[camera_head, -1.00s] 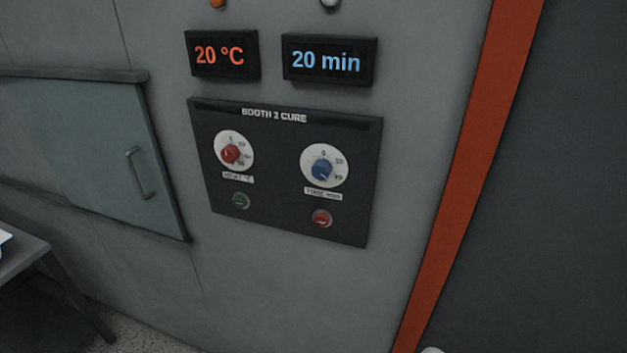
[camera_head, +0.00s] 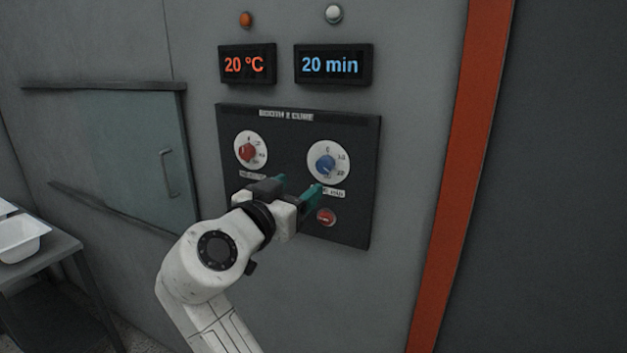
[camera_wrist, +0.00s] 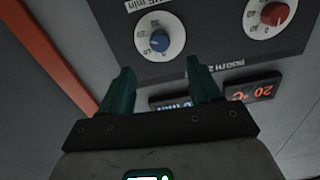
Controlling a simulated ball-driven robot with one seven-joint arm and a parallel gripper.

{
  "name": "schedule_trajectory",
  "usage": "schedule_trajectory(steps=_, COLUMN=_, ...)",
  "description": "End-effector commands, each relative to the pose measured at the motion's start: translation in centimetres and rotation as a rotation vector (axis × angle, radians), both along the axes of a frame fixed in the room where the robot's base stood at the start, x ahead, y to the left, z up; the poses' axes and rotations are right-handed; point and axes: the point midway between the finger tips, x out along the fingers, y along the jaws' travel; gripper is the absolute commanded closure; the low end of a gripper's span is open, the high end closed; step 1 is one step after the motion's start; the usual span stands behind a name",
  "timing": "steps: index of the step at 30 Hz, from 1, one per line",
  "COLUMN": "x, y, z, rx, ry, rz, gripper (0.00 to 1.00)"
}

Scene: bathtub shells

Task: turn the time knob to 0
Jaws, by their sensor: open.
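The blue time knob (camera_head: 326,164) sits on a white round dial at the right of the black control panel (camera_head: 340,220). The blue display (camera_head: 331,65) above it reads 20 min. In the wrist view the blue knob (camera_wrist: 159,41) shows upside down, beyond the fingertips. My gripper (camera_head: 298,185) is open and empty, its teal fingers in front of the panel and a little below the time knob in the head view. In the wrist view my gripper (camera_wrist: 160,72) points towards the panel, apart from the knob.
A red heat knob (camera_head: 248,152) is left of the time knob, and its display (camera_head: 247,66) reads 20 °C. A red button (camera_head: 326,216) is below the time dial. A hatch door (camera_head: 140,150) and a table with a white tub (camera_head: 22,240) are at the left.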

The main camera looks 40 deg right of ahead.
Motion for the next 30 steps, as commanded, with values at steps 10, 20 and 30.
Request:
schedule_trajectory(steps=10, x=1.6, y=-4.9, z=0.3, rx=0.0, ry=0.002, rz=-0.006, gripper=0.37)
schedule_trajectory(steps=20, x=3.3, y=-9.3, z=0.2, rx=0.0, ry=0.001, rz=-0.003, gripper=0.37)
schedule_trajectory(steps=30, x=3.6, y=-10.1, z=0.0, rx=0.001, ry=0.001, rz=-0.001, gripper=0.37)
